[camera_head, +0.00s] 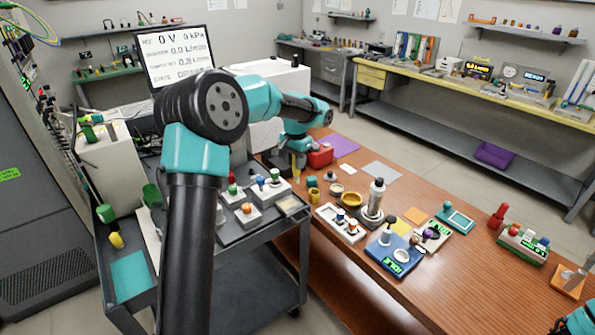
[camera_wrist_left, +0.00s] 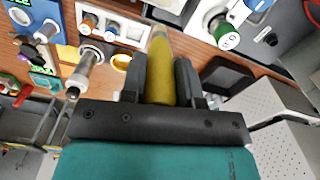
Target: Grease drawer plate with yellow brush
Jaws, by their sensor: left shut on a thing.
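My left gripper (camera_wrist_left: 160,82) is shut on the yellow brush (camera_wrist_left: 160,78) in the left wrist view. The brush points away from the wrist, with a paler tip at the far end. In the head view my left gripper (camera_head: 292,160) is small and partly hidden by my own arm, above the gap between the cart and the wooden table. A bit of the yellow brush (camera_head: 296,170) shows below it. I cannot tell for sure which thing is the drawer plate. A dark, open, tray-like frame (camera_wrist_left: 238,72) lies right of the brush in the left wrist view.
The grey cart (camera_head: 262,232) carries boxes with coloured knobs (camera_head: 245,212). The wooden table (camera_head: 450,290) holds a silver cylinder (camera_head: 376,198), a blue device (camera_head: 394,255) and small bowls (camera_head: 351,199). A red box (camera_head: 320,155) sits near the gripper. The table's front is clear.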

